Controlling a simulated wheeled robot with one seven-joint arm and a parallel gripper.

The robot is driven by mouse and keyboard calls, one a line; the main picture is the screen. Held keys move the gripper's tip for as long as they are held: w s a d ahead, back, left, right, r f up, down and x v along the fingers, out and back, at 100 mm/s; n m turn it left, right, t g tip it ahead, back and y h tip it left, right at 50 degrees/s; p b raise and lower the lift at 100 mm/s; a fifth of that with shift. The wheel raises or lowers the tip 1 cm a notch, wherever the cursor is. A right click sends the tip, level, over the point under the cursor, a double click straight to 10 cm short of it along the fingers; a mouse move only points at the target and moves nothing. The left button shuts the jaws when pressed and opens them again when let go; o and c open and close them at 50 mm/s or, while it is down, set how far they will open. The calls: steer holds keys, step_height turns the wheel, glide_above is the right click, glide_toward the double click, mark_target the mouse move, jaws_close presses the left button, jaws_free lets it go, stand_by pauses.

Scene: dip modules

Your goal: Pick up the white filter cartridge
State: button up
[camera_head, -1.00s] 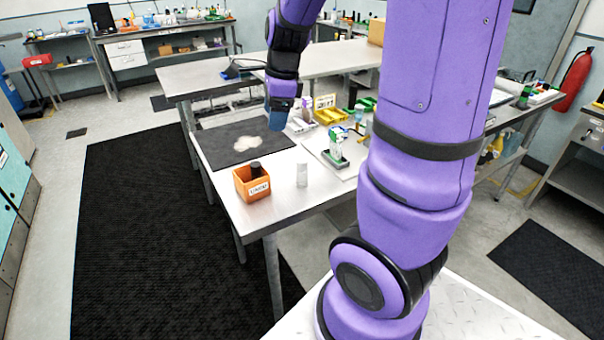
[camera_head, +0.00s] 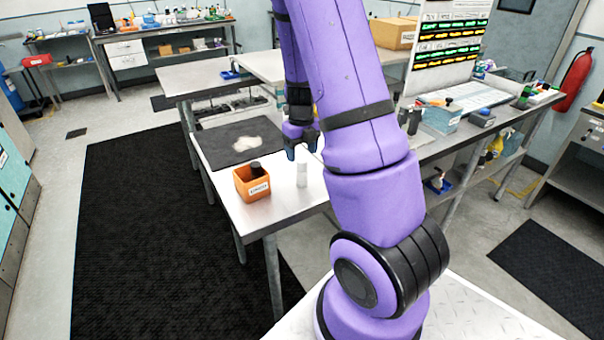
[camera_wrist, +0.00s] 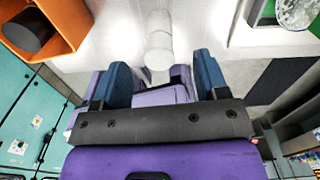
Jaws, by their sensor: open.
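The white filter cartridge (camera_head: 302,175) stands upright near the front edge of the metal table, to the right of an orange bin. In the wrist view the white cartridge (camera_wrist: 159,42) shows at the top centre, beyond the gap between the fingers. My gripper (camera_head: 302,150) is just behind and above the cartridge in the head view, pointing down. In the wrist view my gripper (camera_wrist: 163,82) has its blue fingers spread apart, with nothing held between them. The cartridge appears apart from both fingers.
The orange bin (camera_head: 252,188), holding a dark cylinder (camera_head: 256,169), stands close left of the cartridge; the bin also shows in the wrist view (camera_wrist: 66,22). A dark mat (camera_head: 222,145) with a pale patch lies behind. A green-rimmed item (camera_wrist: 262,14) is at the wrist view's upper right.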

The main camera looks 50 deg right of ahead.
mark_target(302, 160)
steer(key=shift+s+a+f, duration=0.1)
steer(key=shift+s+f, duration=0.05)
steer(key=shift+f, duration=1.45)
steer(key=shift+s+a+f, duration=0.1)
steer(key=shift+f, duration=1.5)
steer(key=shift+d, duration=0.1)
steer(key=c, duration=1)
steer(key=shift+r, duration=0.25)
